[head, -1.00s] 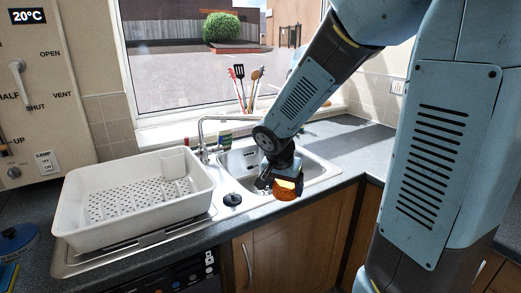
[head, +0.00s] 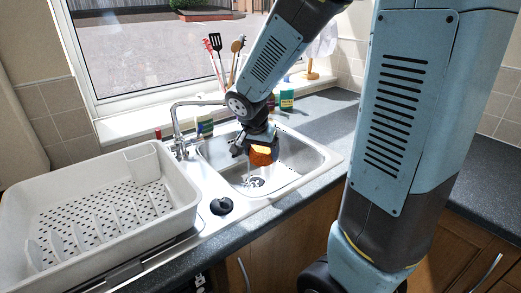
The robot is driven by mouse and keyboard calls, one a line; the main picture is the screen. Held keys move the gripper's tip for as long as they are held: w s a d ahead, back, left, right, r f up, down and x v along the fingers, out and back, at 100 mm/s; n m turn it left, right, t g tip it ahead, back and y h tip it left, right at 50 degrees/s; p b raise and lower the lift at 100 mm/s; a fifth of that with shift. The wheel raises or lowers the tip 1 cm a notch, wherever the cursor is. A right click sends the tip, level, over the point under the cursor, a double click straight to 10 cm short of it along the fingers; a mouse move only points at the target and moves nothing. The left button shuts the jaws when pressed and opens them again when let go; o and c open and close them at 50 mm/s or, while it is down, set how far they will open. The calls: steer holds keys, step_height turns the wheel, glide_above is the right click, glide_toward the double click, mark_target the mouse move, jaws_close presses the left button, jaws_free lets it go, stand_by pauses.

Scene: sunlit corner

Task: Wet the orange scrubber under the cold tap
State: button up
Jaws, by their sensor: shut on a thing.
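The orange scrubber (head: 261,156) is held in my gripper (head: 258,147), which is shut on it. The gripper and scrubber are over the steel sink basin (head: 290,165), above the drain (head: 253,182). The chrome tap (head: 178,130) stands at the left rear of the sink, and its spout reaches right towards my forearm. The spout's end is close to or behind my arm, so I cannot tell its exact gap to the scrubber. No water stream is visible. The tap's handles are too small to tell hot from cold.
A white dish rack (head: 100,215) fills the left counter. A black plug (head: 221,206) lies on the sink's front left ledge. A sponge pack (head: 204,126), a green bottle (head: 286,96) and a utensil pot with several tools stand behind. The counter right of the sink is clear.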

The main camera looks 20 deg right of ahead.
mark_target(254, 149)
steer(key=w+f, duration=0.2)
steer(key=w, duration=1.1)
steer(key=shift+a+f, duration=0.35)
steer(key=shift+a, duration=0.05)
steer(key=shift+w, duration=0.1)
stand_by(0.6)
steer(key=shift+s+d, duration=0.15)
steer(key=shift+s, duration=1.9)
steer(key=shift+s+d, duration=0.1)
steer(key=shift+s, duration=1.9)
steer(key=shift+s+d+r, duration=0.1)
steer(key=shift+s+r, duration=0.95)
steer(key=shift+s, duration=0.2)
steer(key=shift+s+d+r, duration=0.1)
steer(key=shift+s+r, duration=0.9)
steer(key=shift+s, duration=0.2)
steer(key=shift+s+a, duration=0.1)
